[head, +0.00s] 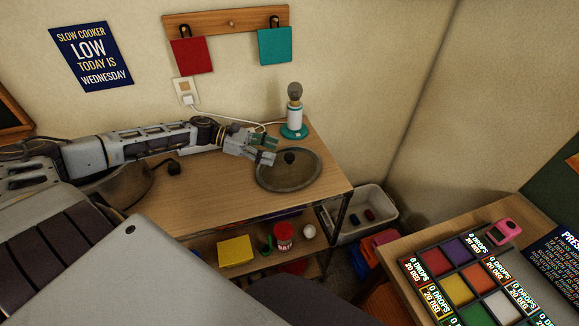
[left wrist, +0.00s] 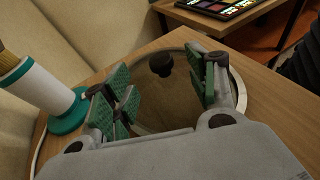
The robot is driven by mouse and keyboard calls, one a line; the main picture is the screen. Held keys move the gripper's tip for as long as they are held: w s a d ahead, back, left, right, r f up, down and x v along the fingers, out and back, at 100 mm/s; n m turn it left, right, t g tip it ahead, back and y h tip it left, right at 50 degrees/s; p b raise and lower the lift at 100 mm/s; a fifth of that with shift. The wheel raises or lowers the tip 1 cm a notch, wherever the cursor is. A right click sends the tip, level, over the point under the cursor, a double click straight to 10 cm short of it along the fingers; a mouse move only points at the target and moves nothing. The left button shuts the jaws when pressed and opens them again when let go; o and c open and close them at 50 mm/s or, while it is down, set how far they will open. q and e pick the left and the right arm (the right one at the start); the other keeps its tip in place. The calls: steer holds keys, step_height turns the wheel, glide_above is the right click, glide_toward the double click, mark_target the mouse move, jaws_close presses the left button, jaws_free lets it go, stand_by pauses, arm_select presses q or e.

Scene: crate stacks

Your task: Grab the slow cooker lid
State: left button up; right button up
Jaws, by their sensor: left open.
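In the left wrist view the lid (left wrist: 165,105) lies beyond and between the spread green-padded fingers (left wrist: 163,90), with the knob (left wrist: 161,64) past the fingertips. The fingers hold nothing. My right gripper is not in view.
A dark rounded vessel (head: 125,186) sits partly hidden under my left arm. A shelf below holds a yellow block (head: 236,250) and a red tub (head: 283,236). A white bin (head: 375,233) stands right.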

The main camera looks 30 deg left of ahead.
mark_target(286, 155)
arm_select(q)
steer(key=shift+w+d+f, duration=0.2)
steer(key=shift+w+d, duration=0.1)
steer(key=shift+d, duration=0.3)
steer(key=shift+w+d+f, duration=0.2)
steer(key=shift+w+d, duration=0.05)
steer(key=shift+d, duration=0.2)
steer(key=shift+w+d+f, duration=0.2)
steer(key=shift+w+d, duration=0.1)
steer(key=shift+d, duration=0.3)
steer(key=shift+w+d+f, duration=0.15)
steer(key=shift+w+d, duration=0.05)
steer(key=shift+d, duration=0.2)
steer(key=c, duration=0.9)
jaws_close()
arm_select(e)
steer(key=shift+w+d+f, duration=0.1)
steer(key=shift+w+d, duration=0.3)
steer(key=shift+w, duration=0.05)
